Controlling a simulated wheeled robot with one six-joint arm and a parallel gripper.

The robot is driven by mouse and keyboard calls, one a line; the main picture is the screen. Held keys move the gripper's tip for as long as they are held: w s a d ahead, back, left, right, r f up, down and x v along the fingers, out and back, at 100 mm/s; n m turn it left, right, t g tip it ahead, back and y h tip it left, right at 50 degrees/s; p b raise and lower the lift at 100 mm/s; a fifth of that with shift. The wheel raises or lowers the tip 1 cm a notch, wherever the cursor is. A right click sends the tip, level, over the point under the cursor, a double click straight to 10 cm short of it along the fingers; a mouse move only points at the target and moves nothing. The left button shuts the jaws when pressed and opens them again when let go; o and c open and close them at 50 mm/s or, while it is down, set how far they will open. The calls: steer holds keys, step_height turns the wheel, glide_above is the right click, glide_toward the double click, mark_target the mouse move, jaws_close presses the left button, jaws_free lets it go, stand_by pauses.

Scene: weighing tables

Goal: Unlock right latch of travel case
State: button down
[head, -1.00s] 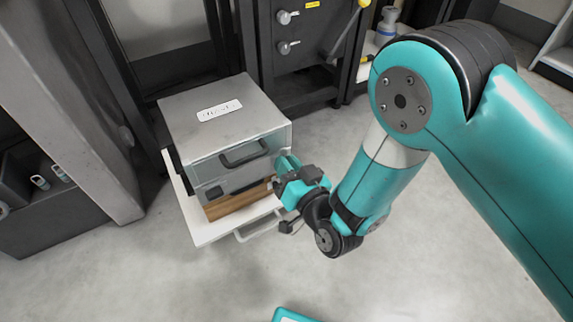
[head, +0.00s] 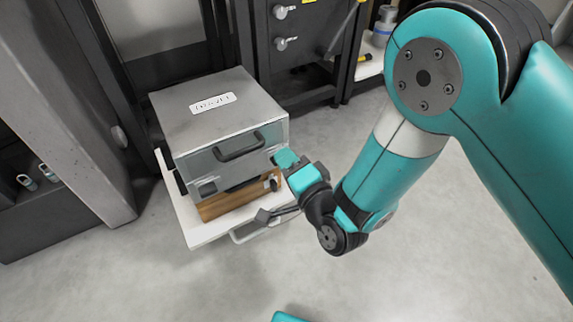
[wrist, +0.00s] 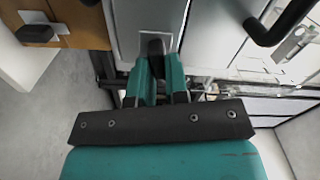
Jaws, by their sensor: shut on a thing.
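The grey metal travel case (head: 205,115) has a label on top and a dark carry handle (head: 240,146) on its front. The handle also shows in the wrist view (wrist: 283,22). My gripper (head: 285,160) is at the right end of the case's front. In the wrist view my gripper (wrist: 156,72) has its teal fingers closed around the dark tab of the right latch (wrist: 156,47), on a pale metal plate. The fingers hide the tab's sides. A left latch (head: 207,188) sits low on the front, apart from my gripper.
The case rests above a brown wooden block (head: 225,204) on a white tabletop (head: 206,233). A metal fitting on the wood (wrist: 38,30) shows in the wrist view. Dark cabinets (head: 290,60) stand behind. The floor (head: 180,285) in front is clear.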

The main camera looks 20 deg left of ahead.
steer(key=shift+f+m+b, duration=0.15)
steer(key=shift+m+b, duration=0.9)
steer(key=shift+m, duration=0.55)
steer(key=c, duration=1.1)
jaws_free()
